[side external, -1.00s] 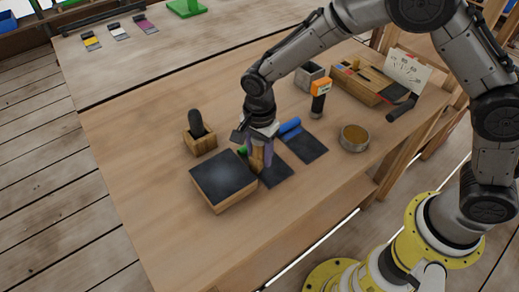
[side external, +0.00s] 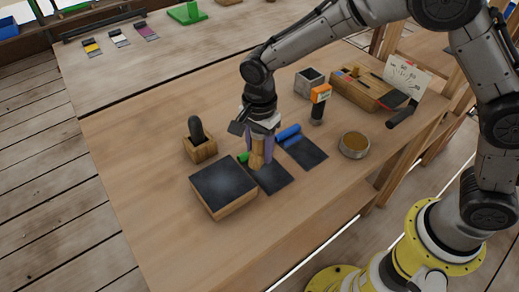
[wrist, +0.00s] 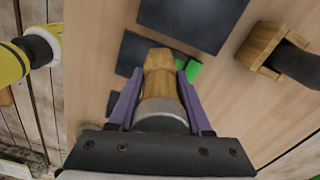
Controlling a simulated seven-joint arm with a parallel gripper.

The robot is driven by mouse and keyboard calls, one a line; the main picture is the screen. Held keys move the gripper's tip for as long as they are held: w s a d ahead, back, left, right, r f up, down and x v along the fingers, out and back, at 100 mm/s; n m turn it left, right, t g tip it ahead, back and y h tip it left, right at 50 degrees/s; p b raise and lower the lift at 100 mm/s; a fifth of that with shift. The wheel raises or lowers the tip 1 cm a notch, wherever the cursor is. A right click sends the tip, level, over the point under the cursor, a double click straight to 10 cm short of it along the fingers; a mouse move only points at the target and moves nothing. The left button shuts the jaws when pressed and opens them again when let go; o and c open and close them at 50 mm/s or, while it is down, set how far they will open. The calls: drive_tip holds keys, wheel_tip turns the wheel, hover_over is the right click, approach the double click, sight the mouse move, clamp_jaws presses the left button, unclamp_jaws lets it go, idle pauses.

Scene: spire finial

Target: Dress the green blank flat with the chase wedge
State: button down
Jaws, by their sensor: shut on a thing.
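My gripper (wrist: 160,108), with purple fingers, is shut on a wooden tool (wrist: 160,75) that has a grey collar. The tool's wooden end points down, and it also shows in the side view (side external: 258,153). I cannot tell for sure that it is the chase wedge. The green blank (wrist: 193,70) shows just beside the tool's end and is partly hidden by the right finger. In the side view only a small green bit (side external: 243,157) shows left of the gripper. Whether the tool touches the blank I cannot tell.
A dark-topped wooden block (side external: 223,187) stands in front left. A wooden holder (side external: 199,149) with a dark-handled thing is behind it.

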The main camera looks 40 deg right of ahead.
drive_tip(key=shift+f, duration=2.15)
drive_tip(key=shift+r, duration=2.1)
